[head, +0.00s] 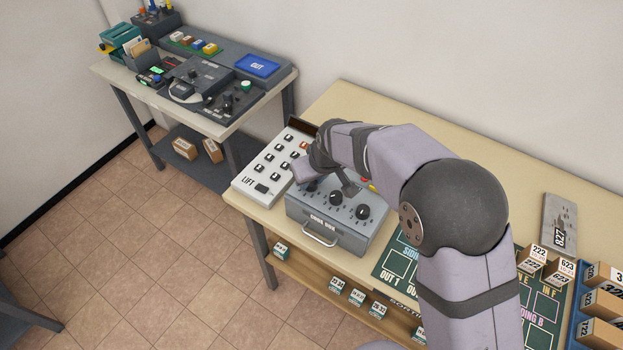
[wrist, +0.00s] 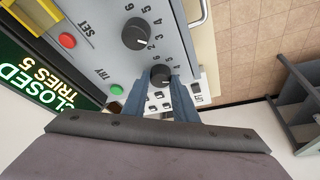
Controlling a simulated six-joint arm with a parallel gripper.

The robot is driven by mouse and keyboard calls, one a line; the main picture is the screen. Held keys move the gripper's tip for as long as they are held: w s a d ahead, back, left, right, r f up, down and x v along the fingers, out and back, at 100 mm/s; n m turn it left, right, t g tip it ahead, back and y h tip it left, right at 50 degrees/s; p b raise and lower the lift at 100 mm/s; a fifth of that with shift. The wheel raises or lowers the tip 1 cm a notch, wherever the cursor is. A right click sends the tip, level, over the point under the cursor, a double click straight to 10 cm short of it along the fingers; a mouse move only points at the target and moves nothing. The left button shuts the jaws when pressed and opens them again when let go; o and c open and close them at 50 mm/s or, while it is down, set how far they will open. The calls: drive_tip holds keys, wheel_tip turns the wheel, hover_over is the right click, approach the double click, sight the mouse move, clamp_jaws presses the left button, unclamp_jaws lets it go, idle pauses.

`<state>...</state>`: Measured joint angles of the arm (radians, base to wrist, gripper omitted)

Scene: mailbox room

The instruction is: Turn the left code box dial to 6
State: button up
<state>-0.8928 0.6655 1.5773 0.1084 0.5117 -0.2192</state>
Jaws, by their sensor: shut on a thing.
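The grey code box (head: 335,228) sits on the wooden table, with its dials on top and a handle at the front. The left dial (wrist: 160,75) is at the end nearest the white LIFT panel. My gripper (wrist: 160,79) is shut on this dial, one blue-grey finger on each side. A 6 and a 5 show beside it, but I cannot read its pointer. The middle dial (wrist: 136,33) is free; its white mark points near 2 and 3. The box's screen (wrist: 35,80) reads CLOSED, TRIES 5.
The LIFT panel (head: 270,165) with several black buttons stands close to the left of the box. The red SET button (wrist: 68,40) and green TRY button (wrist: 117,90) are near the gripper. A green sorting mat (head: 398,262) lies right of the box.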

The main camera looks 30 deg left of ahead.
drive_tip(key=n+b, duration=0.1)
drive_tip(key=n+g+b, duration=0.1)
drive_tip(key=n, duration=0.1)
drive_tip(key=n+b, duration=0.1)
drive_tip(key=b, duration=0.1)
drive_tip(key=shift+w+f+n+g+y, duration=0.2)
drive_tip(key=shift+w+n+g+y, duration=0.1)
drive_tip(key=shift+y, duration=0.1)
drive_tip(key=n+g, duration=0.1)
drive_tip(key=n, duration=0.1)
drive_tip(key=n+b, duration=0.1)
drive_tip(key=n, duration=0.1)
drive_tip(key=shift+r+n+g, duration=0.15)
drive_tip(key=shift+n+g, duration=0.15)
drive_tip(key=shift+g, duration=0.1)
drive_tip(key=n, duration=0.1)
drive_tip(key=n+g, duration=0.1)
drive_tip(key=shift+w+r+n+h, duration=0.1)
drive_tip(key=shift+r+n+h, duration=0.05)
drive_tip(key=shift+n+h, duration=0.15)
drive_tip(key=n+p, duration=0.2)
drive_tip(key=shift+w+r+n+g+h+p, duration=0.1)
drive_tip(key=shift+n+g+h+p, duration=0.3)
drive_tip(key=shift+n+p, duration=1)
drive_tip(key=shift+p, duration=0.1)
drive_tip(key=shift+a+n+g+h+p, duration=0.1)
drive_tip(key=shift+n+g+h+p, duration=0.2)
drive_tip(key=shift+n+h+p, duration=0.25)
drive_tip(key=shift+f, duration=0.2)
